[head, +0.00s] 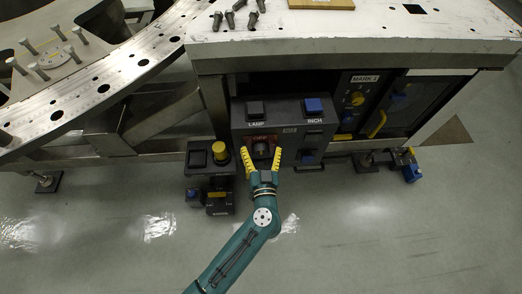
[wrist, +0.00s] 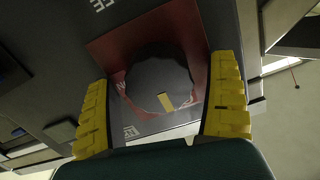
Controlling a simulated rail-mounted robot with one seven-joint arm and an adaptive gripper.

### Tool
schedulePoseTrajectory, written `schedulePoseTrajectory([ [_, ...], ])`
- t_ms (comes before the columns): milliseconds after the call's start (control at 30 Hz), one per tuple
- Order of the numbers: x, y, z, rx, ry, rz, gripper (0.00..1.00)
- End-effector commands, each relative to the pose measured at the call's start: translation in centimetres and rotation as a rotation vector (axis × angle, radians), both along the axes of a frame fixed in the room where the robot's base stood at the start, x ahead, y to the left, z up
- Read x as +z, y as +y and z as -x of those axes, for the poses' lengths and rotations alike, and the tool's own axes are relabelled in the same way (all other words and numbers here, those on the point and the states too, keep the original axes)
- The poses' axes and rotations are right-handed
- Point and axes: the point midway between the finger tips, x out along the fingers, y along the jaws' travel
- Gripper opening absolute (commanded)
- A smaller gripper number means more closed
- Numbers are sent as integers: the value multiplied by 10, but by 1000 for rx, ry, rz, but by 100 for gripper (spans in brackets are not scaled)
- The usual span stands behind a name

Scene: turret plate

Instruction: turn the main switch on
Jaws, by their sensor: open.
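The main switch is a dark round knob with a yellow mark on a red plate. In the wrist view the knob (wrist: 160,80) fills the middle, with the yellow mark at its lower right, and the red plate (wrist: 190,25) shows around it. In the head view the switch (head: 262,148) sits low on the dark control box (head: 285,118), partly hidden by my gripper. My gripper (head: 262,160) is open, its yellow fingers on either side of the knob. In the wrist view the fingers (wrist: 160,105) stand left and right of the knob; I cannot tell whether they touch it.
The box also carries a black LAMP button (head: 255,108) and a blue INCH button (head: 313,105). A smaller box with a yellow button (head: 219,152) is close to the left of my gripper. A MARK 1 panel (head: 358,95) is at right.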

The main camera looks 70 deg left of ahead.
Motion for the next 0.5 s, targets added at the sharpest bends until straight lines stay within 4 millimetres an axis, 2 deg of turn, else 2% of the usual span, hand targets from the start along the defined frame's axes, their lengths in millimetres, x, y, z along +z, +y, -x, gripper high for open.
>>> schedulePoseTrajectory([
  [133,0,0,0,0,0,0,86],
  [433,0,-1,0,0,-1,0,28],
  [467,0,-1,0,0,-1,0,24],
  [500,0,-1,0,0,0,0,24],
])
